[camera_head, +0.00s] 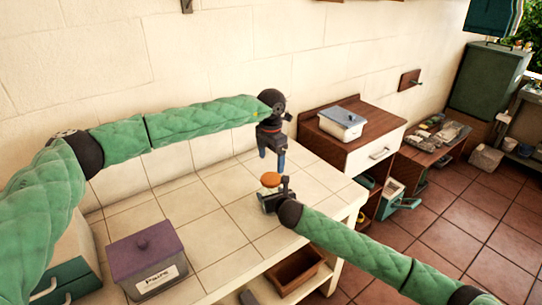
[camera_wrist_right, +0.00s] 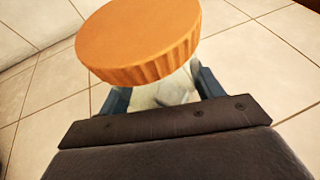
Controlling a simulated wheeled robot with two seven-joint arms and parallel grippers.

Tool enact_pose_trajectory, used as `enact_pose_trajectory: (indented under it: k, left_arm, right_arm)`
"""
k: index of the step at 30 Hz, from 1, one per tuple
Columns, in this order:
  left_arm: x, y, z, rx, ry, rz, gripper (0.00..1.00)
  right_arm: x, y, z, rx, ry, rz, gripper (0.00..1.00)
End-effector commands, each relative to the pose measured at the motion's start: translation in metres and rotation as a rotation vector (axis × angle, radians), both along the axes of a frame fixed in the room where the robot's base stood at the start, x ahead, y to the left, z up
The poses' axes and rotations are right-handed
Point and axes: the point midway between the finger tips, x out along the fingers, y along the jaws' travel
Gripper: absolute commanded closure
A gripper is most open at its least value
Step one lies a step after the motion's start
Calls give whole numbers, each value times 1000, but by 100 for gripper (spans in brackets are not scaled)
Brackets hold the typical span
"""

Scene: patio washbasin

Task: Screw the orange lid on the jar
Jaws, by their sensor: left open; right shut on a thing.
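The orange lid (camera_head: 270,179) sits on top of the jar, and it fills the upper middle of the right wrist view (camera_wrist_right: 138,42). The jar (camera_wrist_right: 172,92) is pale and see-through, mostly hidden under the lid. My right gripper (camera_head: 279,189) is shut on the jar below the lid, over the tiled counter; its two fingers flank the jar in the wrist view (camera_wrist_right: 163,90). I cannot tell how far down the lid sits. My left gripper (camera_head: 272,160) is open and empty, fingers pointing down, just above the lid and apart from it.
A purple-lidded bin (camera_head: 146,250) with a label stands at the front left of the tiled counter (camera_head: 222,187). A brown crate (camera_head: 296,270) is below the counter's front edge. A lidded white box (camera_head: 341,124) stands on the cabinet at right. The counter's middle is clear.

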Motion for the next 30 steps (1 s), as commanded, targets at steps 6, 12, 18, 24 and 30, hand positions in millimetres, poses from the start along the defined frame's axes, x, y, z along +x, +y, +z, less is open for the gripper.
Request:
enact_pose_trajectory:
  k: [6,12,18,24,30]
  left_arm:
    - [0,0,3,0,1,314,17]
    - [0,0,5,1,1,607,17]
    - [1,0,7,1,3,890,17]
    - [1,0,9,0,2,1096,17]
    - [1,0,9,1,3,1183,17]
  right_arm:
    - [0,0,0,0,0,0,98]
    - [0,0,0,0,0,0,98]
    - [0,0,0,0,0,0,98]
    - [0,0,0,0,0,0,98]
    - [0,0,0,0,0,0,98]
